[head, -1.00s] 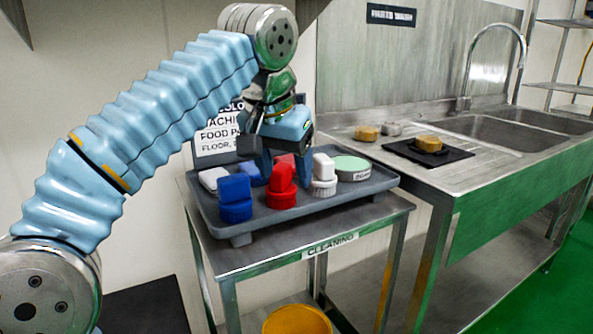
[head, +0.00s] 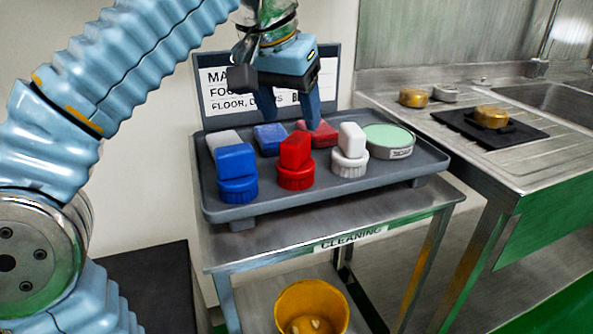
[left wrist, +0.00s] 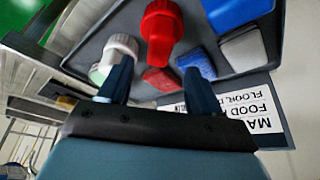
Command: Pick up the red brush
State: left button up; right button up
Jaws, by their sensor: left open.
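The red brush (head: 296,161) stands upright in the front row of the grey tray (head: 330,196), between a blue brush (head: 236,172) and a white brush (head: 349,150). My left gripper (head: 300,120) is open and empty, pointing down above the tray, behind the red brush in the head view. In the left wrist view the red brush (left wrist: 160,28) lies beyond the gap between my open left fingers (left wrist: 157,74), with no visible contact. My right gripper is out of view.
Behind the brushes lie a red sponge (head: 318,134), a blue sponge (head: 270,137) and a grey-white sponge (head: 224,139). A round green-topped tin (head: 389,141) is at the tray's right. A sign (head: 225,85) stands behind. A yellow bucket (head: 311,308) is below.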

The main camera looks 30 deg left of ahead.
aim_at(295, 137)
pick_arm(q)
jog(key=x, duration=0.1)
jog(key=b+x, duration=0.1)
jog(key=x, duration=0.3)
jog(key=shift+s+d+f+b, duration=0.1)
jog(key=shift+s+f+b, duration=0.15)
jog(key=shift+b, duration=0.05)
jog(key=shift+w+f, duration=0.2)
jog(key=shift+f, duration=0.2)
jog(key=c, duration=1.1)
jog(key=shift+c, duration=0.2)
jog(key=shift+r, duration=0.1)
